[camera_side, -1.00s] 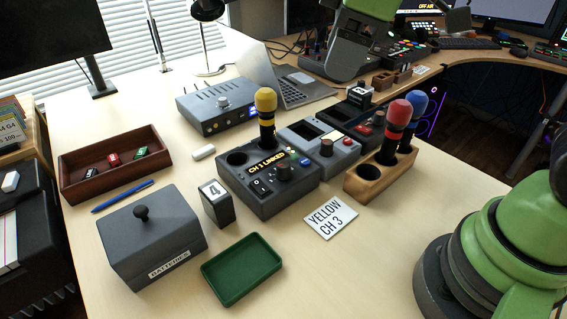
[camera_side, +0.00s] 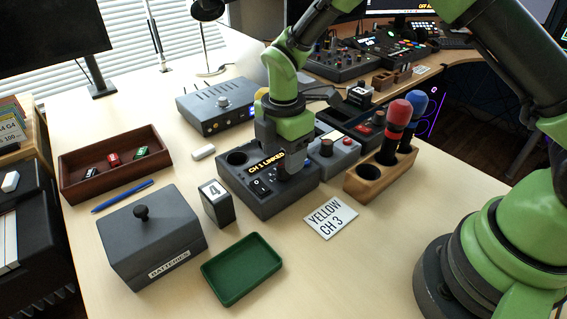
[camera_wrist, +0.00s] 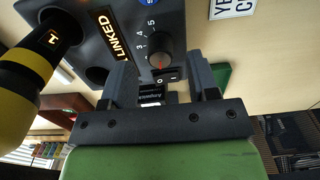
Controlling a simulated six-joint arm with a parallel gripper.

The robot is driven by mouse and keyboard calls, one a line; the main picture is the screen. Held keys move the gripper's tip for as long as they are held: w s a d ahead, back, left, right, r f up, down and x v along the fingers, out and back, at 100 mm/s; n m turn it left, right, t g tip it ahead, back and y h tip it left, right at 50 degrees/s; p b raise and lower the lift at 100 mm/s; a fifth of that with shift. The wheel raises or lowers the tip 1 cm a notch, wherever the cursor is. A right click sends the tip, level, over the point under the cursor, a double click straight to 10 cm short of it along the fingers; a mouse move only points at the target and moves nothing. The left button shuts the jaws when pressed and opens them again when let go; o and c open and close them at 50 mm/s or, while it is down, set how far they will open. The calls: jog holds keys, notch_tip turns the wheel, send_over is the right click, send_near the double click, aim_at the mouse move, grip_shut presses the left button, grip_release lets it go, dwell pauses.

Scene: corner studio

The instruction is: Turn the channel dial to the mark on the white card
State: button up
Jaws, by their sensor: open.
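The channel dial (camera_wrist: 160,50) is a dark round knob on the grey receiver box (camera_side: 262,200), with 3, 4 and 5 beside it and a red pointer mark. The box's display reads CH 1 LINKED. My gripper (camera_wrist: 161,78) is open, one finger on each side of the dial in the wrist view; contact cannot be told. The white card (camera_side: 330,218) reads YELLOW CH 3. The yellow microphone (camera_wrist: 28,85) stands at the box's back and is mostly hidden in the side view.
A wooden holder (camera_side: 358,186) with red and blue microphones stands right of the box. A block marked 4 (camera_side: 217,207), a green tray (camera_side: 213,283) and a lidded batteries box (camera_side: 127,252) lie in front and left. Bare table surrounds the card.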

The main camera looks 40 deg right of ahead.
jog(key=shift+f, duration=1.45)
jog(key=c, duration=0.9)
jog(key=shift+c, duration=0.2)
